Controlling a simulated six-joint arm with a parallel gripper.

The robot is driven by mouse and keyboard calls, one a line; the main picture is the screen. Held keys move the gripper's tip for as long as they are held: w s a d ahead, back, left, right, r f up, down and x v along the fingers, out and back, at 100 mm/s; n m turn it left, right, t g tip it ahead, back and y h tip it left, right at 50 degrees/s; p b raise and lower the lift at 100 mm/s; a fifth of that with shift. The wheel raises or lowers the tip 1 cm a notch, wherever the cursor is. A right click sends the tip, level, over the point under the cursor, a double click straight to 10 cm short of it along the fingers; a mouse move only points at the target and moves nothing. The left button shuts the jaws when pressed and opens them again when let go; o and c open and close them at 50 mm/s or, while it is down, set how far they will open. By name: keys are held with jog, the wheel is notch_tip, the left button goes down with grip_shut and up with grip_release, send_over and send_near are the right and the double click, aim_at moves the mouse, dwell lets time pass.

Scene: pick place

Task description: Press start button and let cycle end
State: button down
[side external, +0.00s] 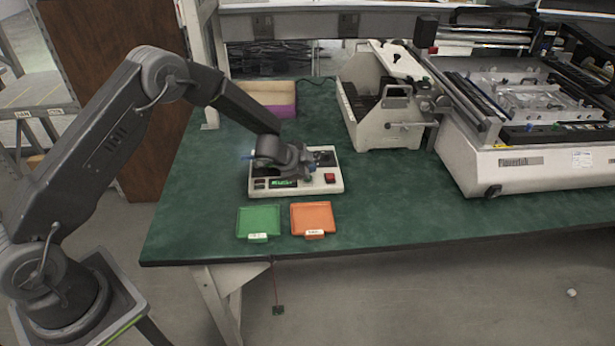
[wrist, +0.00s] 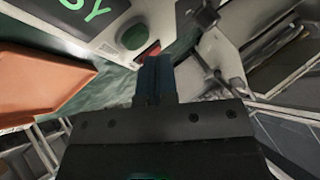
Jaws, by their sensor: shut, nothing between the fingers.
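The white machine with the buttons (side external: 262,191) stands on the green table behind two trays. A round green button (wrist: 134,37) sits beside the display. A red button (wrist: 149,50) lies just beyond it, partly hidden by my fingers; it also shows at the machine's right front (side external: 330,178). My gripper (wrist: 155,65) is shut and empty, its blue fingertips close to the buttons; contact cannot be told.
A green tray (side external: 258,219) and an orange tray (side external: 312,217) lie in front of the machine. A large white machine (side external: 525,160) and a smaller white fixture (side external: 385,133) stand to the right. The table's right front is clear.

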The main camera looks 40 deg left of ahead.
jog(key=shift+r, duration=0.2)
jog(key=shift+r, duration=2.45)
jog(key=shift+r, duration=0.1)
jog(key=s+a+r+n+t+y, duration=0.1)
jog(key=s+a+r+n+y, duration=0.15)
jog(key=s+r, duration=0.55)
jog(key=s+a+r+n+y, duration=0.1)
jog(key=s+r+n+y, duration=0.3)
jog(key=r, duration=0.8)
jog(key=s+d+n+g+h, duration=0.1)
jog(key=s+d, duration=0.1)
jog(key=s, duration=0.7)
jog(key=s+d+r+n+g+h, duration=0.1)
jog(key=s+d+n+g+h, duration=0.1)
jog(key=s, duration=0.7)
jog(key=s+d+r+n+g+h, duration=0.1)
jog(key=s+d+h, duration=0.1)
jog(key=s, duration=0.7)
jog(key=shift+s+d+r, duration=0.25)
jog(key=shift+s+d, duration=0.05)
jog(key=shift+d, duration=0.1)
jog(key=c, duration=1.9)
grip_release()
